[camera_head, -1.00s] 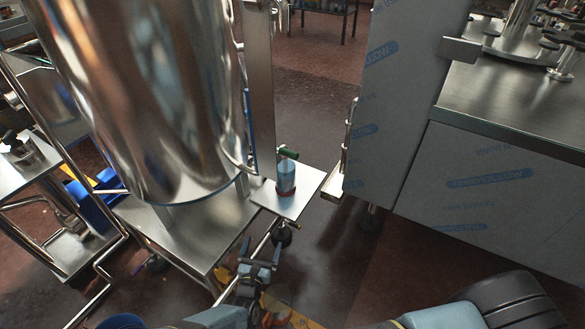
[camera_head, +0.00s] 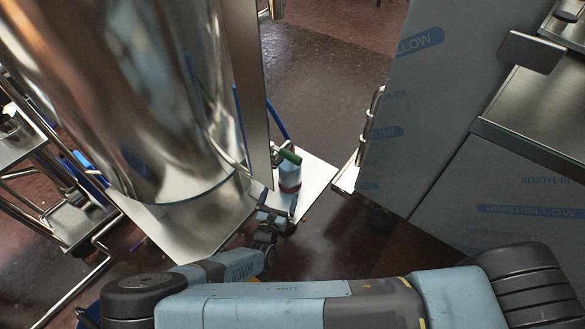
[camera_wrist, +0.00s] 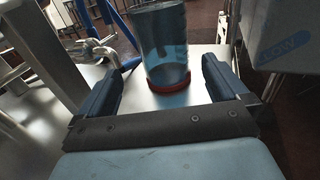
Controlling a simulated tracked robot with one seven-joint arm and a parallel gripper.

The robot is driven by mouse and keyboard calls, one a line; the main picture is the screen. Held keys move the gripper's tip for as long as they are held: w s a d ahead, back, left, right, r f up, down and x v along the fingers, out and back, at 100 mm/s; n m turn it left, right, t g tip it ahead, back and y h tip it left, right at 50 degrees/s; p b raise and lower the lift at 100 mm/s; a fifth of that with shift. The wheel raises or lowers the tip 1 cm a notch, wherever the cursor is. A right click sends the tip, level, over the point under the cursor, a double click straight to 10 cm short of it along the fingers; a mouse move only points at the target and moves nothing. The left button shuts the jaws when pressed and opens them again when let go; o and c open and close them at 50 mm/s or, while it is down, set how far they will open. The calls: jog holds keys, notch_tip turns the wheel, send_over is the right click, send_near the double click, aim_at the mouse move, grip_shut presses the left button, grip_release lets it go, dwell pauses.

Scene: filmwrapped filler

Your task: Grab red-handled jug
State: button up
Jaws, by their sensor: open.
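A clear bluish cylindrical vessel (camera_head: 290,171) with a red ring round its base stands upright on a small steel shelf (camera_head: 318,178) beside the big tank. No red handle shows on it. My gripper (camera_wrist: 161,70) is open and empty, with a gap on each side of the vessel. In the head view my gripper (camera_head: 279,212) is low at the near side of the vessel.
A large shiny tank (camera_head: 130,90) rises close on the left, with a steel post (camera_head: 246,80) beside it. A film-wrapped cabinet (camera_head: 430,110) stands on the right. Dark floor (camera_head: 325,95) lies open between.

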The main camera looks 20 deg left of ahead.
aim_at(286, 181)
jog(key=w, duration=0.7)
jog(key=shift+a, duration=0.2)
jog(key=shift+w+a+r, duration=0.1)
jog(key=shift+w, duration=1.2)
jog(key=shift+w+r, duration=0.1)
jog(key=shift+w, duration=1.15)
jog(key=shift+c, duration=0.5)
jog(key=c, duration=1.3)
jog(key=shift+o, duration=0.2)
jog(key=shift+r, duration=0.15)
